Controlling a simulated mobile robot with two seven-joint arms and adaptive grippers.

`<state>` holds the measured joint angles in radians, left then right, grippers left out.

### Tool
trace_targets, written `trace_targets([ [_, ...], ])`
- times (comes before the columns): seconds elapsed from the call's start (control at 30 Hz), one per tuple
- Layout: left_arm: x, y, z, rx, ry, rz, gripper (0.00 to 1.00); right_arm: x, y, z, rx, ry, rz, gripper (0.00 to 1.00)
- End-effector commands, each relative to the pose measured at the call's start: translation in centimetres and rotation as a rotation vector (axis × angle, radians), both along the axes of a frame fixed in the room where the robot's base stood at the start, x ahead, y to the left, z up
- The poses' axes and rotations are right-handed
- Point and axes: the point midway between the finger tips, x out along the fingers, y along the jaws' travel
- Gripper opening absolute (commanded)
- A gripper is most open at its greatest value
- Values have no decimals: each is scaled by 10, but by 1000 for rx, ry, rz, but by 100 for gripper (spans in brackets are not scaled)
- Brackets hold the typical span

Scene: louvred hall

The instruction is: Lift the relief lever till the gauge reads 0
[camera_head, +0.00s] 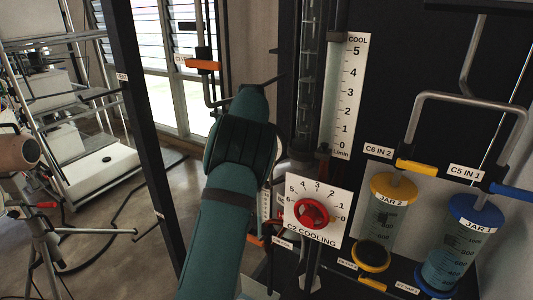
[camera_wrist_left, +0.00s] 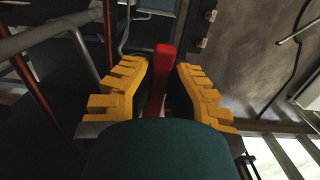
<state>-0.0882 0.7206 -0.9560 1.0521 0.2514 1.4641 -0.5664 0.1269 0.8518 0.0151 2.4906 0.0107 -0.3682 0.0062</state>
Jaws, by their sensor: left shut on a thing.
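My left gripper (camera_wrist_left: 163,72) has yellow toothed fingers, with a red bar (camera_wrist_left: 160,80), which looks like the relief lever, between them in the left wrist view. It is shut on this bar. In the head view my teal left arm reaches up the middle and hides the gripper and the bar. I cannot make out a relief gauge or its reading in either view. My right gripper is not in view.
A red knob (camera_head: 314,214) sits on the C2 COOLING dial plate (camera_head: 330,238), right of my arm. Above is a COOL scale (camera_head: 344,95). JAR 2 (camera_head: 385,215) and JAR 1 (camera_head: 465,245) stand at right. A dark post (camera_head: 148,130) is left of my arm.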

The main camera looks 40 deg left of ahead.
Motion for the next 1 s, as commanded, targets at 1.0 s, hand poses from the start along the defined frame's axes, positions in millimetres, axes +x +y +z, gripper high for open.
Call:
trace_targets([
  [1.0, -27, -3, 43, 3, -39, -1, 39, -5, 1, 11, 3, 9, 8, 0],
])
